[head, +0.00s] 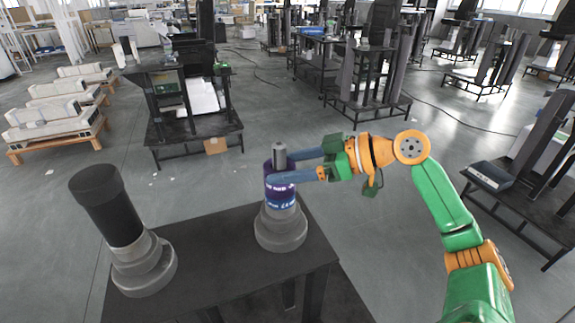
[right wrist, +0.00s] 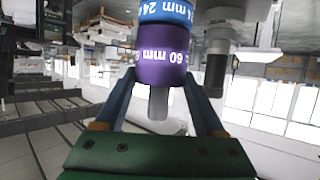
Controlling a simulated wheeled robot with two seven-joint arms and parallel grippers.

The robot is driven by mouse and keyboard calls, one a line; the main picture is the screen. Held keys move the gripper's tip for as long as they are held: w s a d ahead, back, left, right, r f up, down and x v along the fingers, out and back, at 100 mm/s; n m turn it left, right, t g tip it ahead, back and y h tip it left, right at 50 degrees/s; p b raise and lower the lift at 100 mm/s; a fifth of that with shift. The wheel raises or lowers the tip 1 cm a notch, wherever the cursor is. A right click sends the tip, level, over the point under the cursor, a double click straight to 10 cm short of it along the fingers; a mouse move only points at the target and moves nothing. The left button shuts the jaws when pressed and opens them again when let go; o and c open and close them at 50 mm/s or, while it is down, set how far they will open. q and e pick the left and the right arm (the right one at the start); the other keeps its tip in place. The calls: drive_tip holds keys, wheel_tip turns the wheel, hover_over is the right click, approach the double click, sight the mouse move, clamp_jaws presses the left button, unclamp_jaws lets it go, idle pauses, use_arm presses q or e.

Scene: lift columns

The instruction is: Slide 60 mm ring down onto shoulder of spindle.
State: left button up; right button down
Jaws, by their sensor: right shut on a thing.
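The purple 60 mm ring (head: 279,189) is around the grey spindle (head: 281,232) at the right of the black table. It also shows in the right wrist view (right wrist: 160,66), an upside-down picture. My right gripper (head: 270,174) is shut on it from the right, one finger on each side. The spindle's grey tip (right wrist: 158,104) stands out above the ring. A blue 24 mm ring (head: 280,203) sits on the spindle just below the purple one; I see no clear gap between them. The shoulder under the blue ring is hidden. My left gripper is not in view.
A second stepped grey base (head: 145,268) with a tall black cylinder (head: 105,205) stands at the left of the black table (head: 215,258). The tabletop between the two is clear. Racks and pallets stand farther off on the floor.

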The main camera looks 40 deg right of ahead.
unclamp_jaws()
drive_tip(key=shift+r, duration=0.1)
drive_tip(key=shift+s, duration=0.1)
drive_tip(key=b+v, duration=0.3)
drive_tip(key=v, duration=0.4)
